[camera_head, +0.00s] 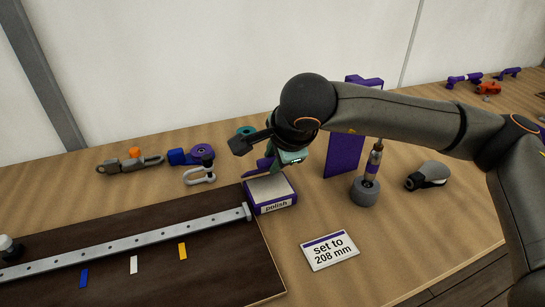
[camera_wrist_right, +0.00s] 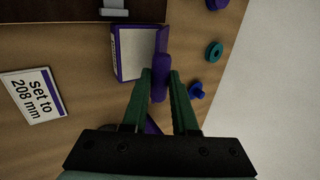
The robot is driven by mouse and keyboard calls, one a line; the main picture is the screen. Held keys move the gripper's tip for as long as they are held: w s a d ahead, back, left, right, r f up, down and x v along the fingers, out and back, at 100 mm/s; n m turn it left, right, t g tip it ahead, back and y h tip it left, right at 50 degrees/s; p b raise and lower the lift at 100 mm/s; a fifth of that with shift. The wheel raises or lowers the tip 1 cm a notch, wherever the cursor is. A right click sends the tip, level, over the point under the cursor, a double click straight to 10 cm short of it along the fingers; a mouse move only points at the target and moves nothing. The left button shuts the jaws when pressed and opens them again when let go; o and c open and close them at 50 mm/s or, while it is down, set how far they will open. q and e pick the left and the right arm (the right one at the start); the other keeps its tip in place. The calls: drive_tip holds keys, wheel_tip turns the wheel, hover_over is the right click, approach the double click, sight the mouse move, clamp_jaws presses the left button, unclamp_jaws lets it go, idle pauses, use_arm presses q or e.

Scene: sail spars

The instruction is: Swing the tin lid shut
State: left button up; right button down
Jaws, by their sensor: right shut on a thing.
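The polish tin (camera_head: 272,205) is a small purple box with a white label, at the right end of the dark board. Its top is open and its pale grey inside shows, also in the right wrist view (camera_wrist_right: 133,53). The purple lid (camera_wrist_right: 161,40) stands raised along one side of the tin, seen nearly edge-on. My right gripper (camera_head: 275,167) is above the tin's far edge, its green fingers (camera_wrist_right: 161,78) closed on the purple tab of the lid. The arm hides part of the lid in the head view. My left gripper is not in view.
A dark board (camera_head: 150,270) with a metal rail (camera_head: 130,240) lies left of the tin. A "set to 208 mm" card (camera_head: 330,250) lies in front. A purple upright panel (camera_head: 343,155) and a grey-based tool (camera_head: 366,190) stand to the right. A shackle (camera_head: 199,177) lies behind left.

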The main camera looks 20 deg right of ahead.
drive_tip(key=shift+s+f+b, duration=0.7)
drive_tip(key=shift+f, duration=0.1)
drive_tip(key=shift+s, duration=0.15)
drive_tip(key=f+b, duration=0.1)
drive_tip(key=s+f+b, duration=0.1)
drive_tip(key=b, duration=0.1)
drive_tip(key=shift+s+f, duration=0.15)
drive_tip(key=shift+s, duration=0.1)
drive_tip(key=c, duration=1.1)
unclamp_jaws()
drive_tip(key=o, duration=0.5)
